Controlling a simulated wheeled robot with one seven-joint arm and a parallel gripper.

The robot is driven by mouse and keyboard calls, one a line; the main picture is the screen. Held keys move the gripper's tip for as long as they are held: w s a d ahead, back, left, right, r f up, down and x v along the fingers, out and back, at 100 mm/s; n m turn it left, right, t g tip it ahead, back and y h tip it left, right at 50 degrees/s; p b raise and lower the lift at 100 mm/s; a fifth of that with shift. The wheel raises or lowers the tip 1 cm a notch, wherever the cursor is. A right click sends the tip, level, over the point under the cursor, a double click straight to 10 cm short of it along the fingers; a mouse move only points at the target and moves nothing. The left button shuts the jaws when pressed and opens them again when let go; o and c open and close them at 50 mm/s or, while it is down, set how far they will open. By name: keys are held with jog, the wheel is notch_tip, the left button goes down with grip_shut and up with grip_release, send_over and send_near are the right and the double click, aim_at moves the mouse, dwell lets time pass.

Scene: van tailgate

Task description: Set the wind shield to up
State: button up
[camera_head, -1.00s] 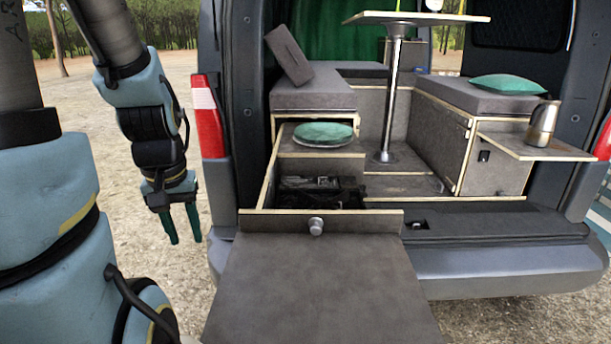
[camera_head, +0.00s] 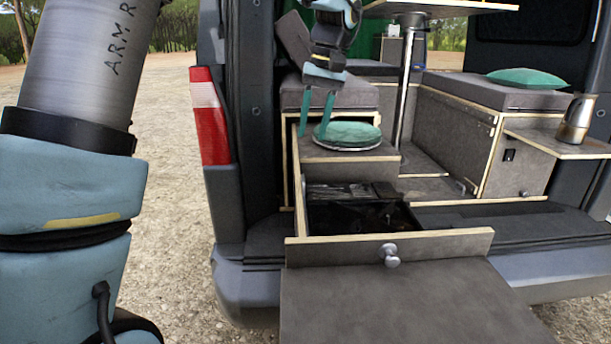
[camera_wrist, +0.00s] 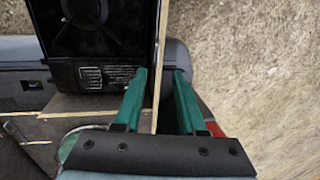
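A black stove (camera_head: 362,216) lies inside the open drawer (camera_head: 335,252) at the van's rear; a dark strip stands along its back. In the wrist view the stove (camera_wrist: 95,30) is at the upper left, with a round burner and a printed label. I cannot pick out the wind shield for certain or tell whether it is up or down. My gripper (camera_head: 311,136) is open and empty, fingers pointing down, behind and above the stove, by the drawer's left side. In the wrist view, the drawer's thin side edge appears between the fingers of my gripper (camera_wrist: 158,75); contact is unclear.
The red tail light (camera_head: 210,115) is left of the drawer.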

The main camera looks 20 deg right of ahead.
aim_at(303, 179)
jog(key=f, duration=0.3)
jog(key=a+f+p, duration=0.1)
jog(key=f, duration=0.6)
jog(key=shift+w+a+f+p, duration=0.2)
jog(key=shift+a+p, duration=0.1)
jog(key=shift+p, duration=0.1)
grip_shut()
jog(key=shift+r, duration=0.1)
dwell(0.8)
